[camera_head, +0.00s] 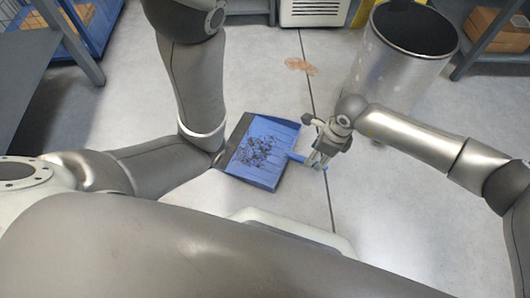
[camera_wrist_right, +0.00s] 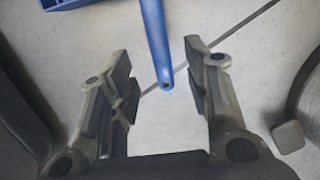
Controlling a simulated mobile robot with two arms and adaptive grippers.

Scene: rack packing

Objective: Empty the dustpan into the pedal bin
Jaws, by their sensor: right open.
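The blue dustpan (camera_head: 284,133) lies on the floor with a pile of dark debris (camera_head: 256,150) in it. Its handle points right, toward my right gripper (camera_head: 318,160). In the right wrist view the blue handle (camera_wrist_right: 155,40) reaches down between the spread fingers of my right gripper (camera_wrist_right: 162,95). The fingers stand apart from the handle on both sides. The pedal bin (camera_head: 385,78) is a metallic cylinder standing behind my right forearm, with a dark round top; I cannot tell whether that is a lid or the opening. My left arm shows, but its gripper is out of view.
A brown flat patch (camera_head: 300,66) lies on the floor behind the dustpan. A blue cart (camera_head: 92,25) stands at the back left, a white unit (camera_head: 313,12) at the back. A grey shelf with cardboard boxes (camera_head: 498,28) is at the right.

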